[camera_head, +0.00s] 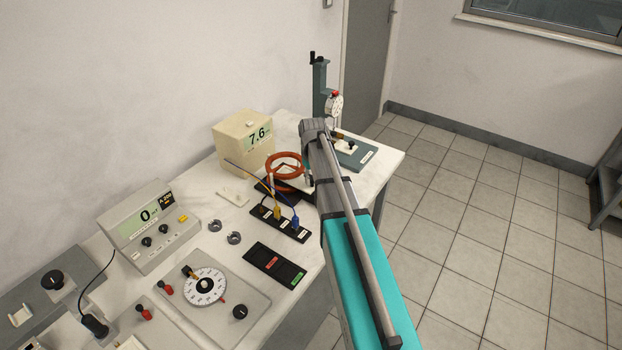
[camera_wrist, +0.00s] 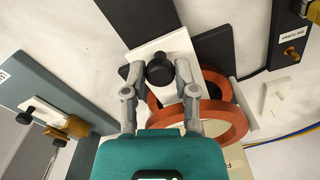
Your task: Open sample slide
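The sample slide appears to be the white plate (camera_wrist: 150,49) with a round black knob (camera_wrist: 160,73) in the wrist view. It lies by the copper-red coils (camera_wrist: 217,120), which also show in the head view (camera_head: 284,166). My gripper (camera_wrist: 159,70) has its two fingers apart, one on each side of the knob. Narrow gaps seem to show between fingertips and knob; contact is not clear.
A grey base plate (camera_wrist: 43,85) with another black-knobbed white block (camera_wrist: 29,108) lies left in the wrist view. In the head view, a beige 7.6 meter (camera_head: 243,141), a terminal strip with leads (camera_head: 278,222) and a dial unit (camera_head: 205,288) crowd the bench. Open floor lies right.

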